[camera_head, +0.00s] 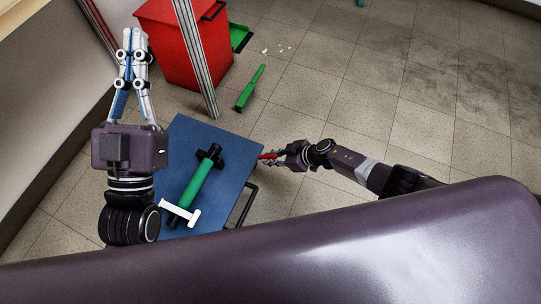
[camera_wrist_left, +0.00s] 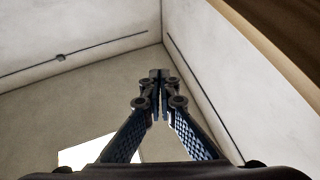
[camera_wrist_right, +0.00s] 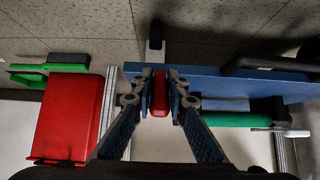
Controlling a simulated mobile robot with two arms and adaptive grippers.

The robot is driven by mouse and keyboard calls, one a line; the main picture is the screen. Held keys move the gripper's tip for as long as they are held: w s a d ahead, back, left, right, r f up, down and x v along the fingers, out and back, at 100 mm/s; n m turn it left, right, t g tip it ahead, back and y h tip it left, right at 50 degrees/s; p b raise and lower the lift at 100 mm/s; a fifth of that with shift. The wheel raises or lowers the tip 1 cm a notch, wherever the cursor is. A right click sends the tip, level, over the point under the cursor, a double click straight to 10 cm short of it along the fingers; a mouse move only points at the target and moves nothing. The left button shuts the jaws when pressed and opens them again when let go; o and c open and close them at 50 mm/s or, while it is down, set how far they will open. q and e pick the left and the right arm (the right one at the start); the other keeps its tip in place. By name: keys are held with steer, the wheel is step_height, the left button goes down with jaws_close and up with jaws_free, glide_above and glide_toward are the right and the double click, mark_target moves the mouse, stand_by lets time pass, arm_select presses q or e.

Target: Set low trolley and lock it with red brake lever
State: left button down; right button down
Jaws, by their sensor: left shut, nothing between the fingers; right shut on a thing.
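The low trolley has a blue deck (camera_head: 232,158) and stands on the tiled floor below me; its deck edge also shows in the right wrist view (camera_wrist_right: 230,78). The red brake lever (camera_wrist_right: 159,95) is at the trolley's edge, between the fingertips of my right gripper (camera_wrist_right: 160,92). In the head view the lever (camera_head: 268,156) sticks out at the deck's right side, and my right gripper (camera_head: 284,156) is shut on it. My left gripper (camera_head: 132,42) is shut and empty, raised to the left of the trolley; its closed tips show in the left wrist view (camera_wrist_left: 159,78).
A green roll with black ends (camera_head: 196,184) and a white T-shaped piece (camera_head: 180,213) lie on the deck. A black handle (camera_head: 247,204) is at its right edge. A red bin (camera_head: 180,45), metal post (camera_head: 196,55), green brush (camera_head: 250,88) and green dustpan (camera_head: 240,37) stand beyond. Floor at right is clear.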

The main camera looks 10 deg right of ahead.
mark_target(277, 156)
steer(key=shift+w+a+r+h+p, duration=0.15)
steer(key=shift+r+h+p, duration=0.15)
steer(key=shift+p, duration=0.7)
arm_select(q)
steer(key=w+f+g+y, duration=0.2)
steer(key=f+g, duration=0.4)
steer(key=f, duration=0.7)
steer(key=shift+w+a+g, duration=0.4)
steer(key=shift+w, duration=0.15)
arm_select(e)
steer(key=shift+f+g, duration=0.1)
steer(key=shift+g, duration=0.2)
arm_select(q)
steer(key=shift+f, duration=0.1)
arm_select(e)
steer(key=c, duration=1.9)
jaws_free()
steer(key=shift+d+r, duration=0.45)
steer(key=shift+d, duration=0.1)
steer(key=shift+s+d+r, duration=0.35)
steer(key=shift+s+r, duration=0.25)
steer(key=shift+v, duration=4.5)
